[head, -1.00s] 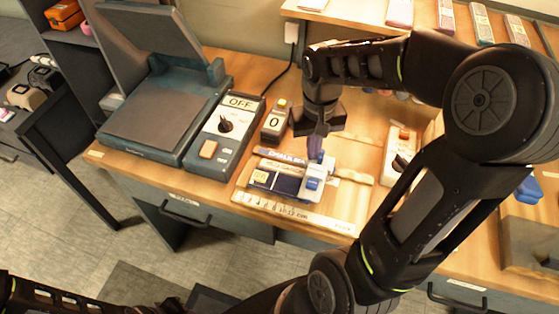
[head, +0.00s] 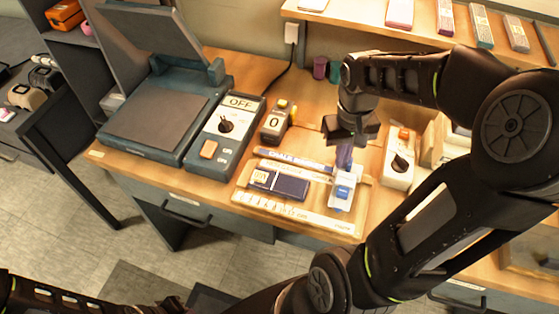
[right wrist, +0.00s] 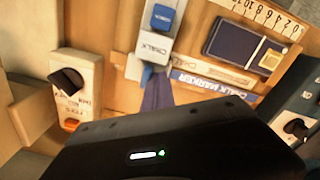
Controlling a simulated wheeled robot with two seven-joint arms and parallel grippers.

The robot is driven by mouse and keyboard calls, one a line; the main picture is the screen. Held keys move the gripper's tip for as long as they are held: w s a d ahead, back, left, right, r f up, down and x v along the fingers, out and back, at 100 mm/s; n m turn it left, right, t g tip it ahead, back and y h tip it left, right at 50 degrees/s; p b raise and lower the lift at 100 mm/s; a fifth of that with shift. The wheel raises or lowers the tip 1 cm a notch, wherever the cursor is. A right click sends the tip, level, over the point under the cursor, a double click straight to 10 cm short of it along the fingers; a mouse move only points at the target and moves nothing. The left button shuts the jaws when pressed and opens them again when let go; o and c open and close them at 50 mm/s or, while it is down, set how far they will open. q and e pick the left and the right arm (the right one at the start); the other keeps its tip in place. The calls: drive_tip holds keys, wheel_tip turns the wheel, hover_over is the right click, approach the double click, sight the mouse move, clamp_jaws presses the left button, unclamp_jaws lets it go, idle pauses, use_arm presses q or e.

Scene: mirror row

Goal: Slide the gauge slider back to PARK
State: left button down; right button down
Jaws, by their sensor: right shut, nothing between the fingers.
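The gauge slider (head: 342,192), a white block with a blue button, sits near the right end of the wooden gauge (head: 300,216) with its printed scale. It also shows at the top of the right wrist view (right wrist: 160,22). No PARK mark is readable. My right gripper (head: 344,158) is shut and empty, pointing down at the slider's far end; its purple fingertips also show in the right wrist view (right wrist: 156,92). I cannot tell whether they touch the slider. Only dark links of my left arm show at lower left; its gripper is out of view.
A dark blue block (head: 278,184) and a chalk marker box (head: 295,161) lie left of the slider. A white switch box (head: 399,160) stands to the right.

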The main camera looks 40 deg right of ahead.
drive_tip(key=shift+s+d, duration=0.3)
drive_tip(key=shift+s, duration=0.15)
drive_tip(key=shift+s+d, duration=0.25)
drive_tip(key=shift+s, duration=0.05)
idle(0.3)
wheel_tip(320, 180, up, 7)
drive_tip(key=w+p, duration=0.1)
drive_tip(key=p, duration=0.5)
drive_tip(key=shift+a, duration=0.4)
